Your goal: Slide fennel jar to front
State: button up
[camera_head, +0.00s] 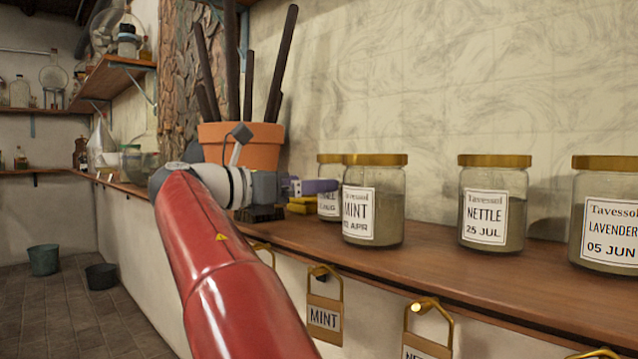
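The partly hidden jar (330,176) behind the mint jar has a gold lid. Its label shows only fragments, with letters that look like the end of "FENNEL". The mint jar (374,240) stands in front of it on the wooden shelf (450,268) and covers its right side. My gripper (308,198) reaches in from the left at the height of the label. Its yellow and purple end parts are beside or in front of the partly hidden jar's left side; I cannot tell whether they touch it. The finger gap is not clear.
A nettle jar (493,204) and a lavender jar (606,213) stand to the right along the shelf. A terracotta pot (262,148) with dark sticks is behind my gripper. Labelled tags, including a mint tag (324,312), hang below the front edge. Shelf between mint and nettle is clear.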

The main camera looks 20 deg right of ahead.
jog(key=shift+w+d, duration=0.2)
jog(key=shift+d, duration=1.1)
jog(key=shift+w+d, duration=0.25)
jog(key=shift+d, duration=1.05)
jog(key=shift+w+d, duration=0.2)
jog(key=shift+d, duration=1.1)
jog(key=shift+c, duration=0.4)
jog(key=c, duration=1.1)
jog(key=shift+s+a, duration=0.45)
jog(key=shift+a, duration=0.85)
jog(key=shift+s+a, duration=0.5)
jog(key=shift+a, duration=0.85)
jog(key=shift+s+a, duration=0.45)
jog(key=shift+a, duration=0.85)
jog(key=o, duration=1.2)
jog(key=a, duration=0.2)
jog(key=s+a, duration=0.1)
jog(key=a, duration=0.4)
jog(key=shift+s+a, duration=0.2)
jog(key=shift+a, duration=0.2)
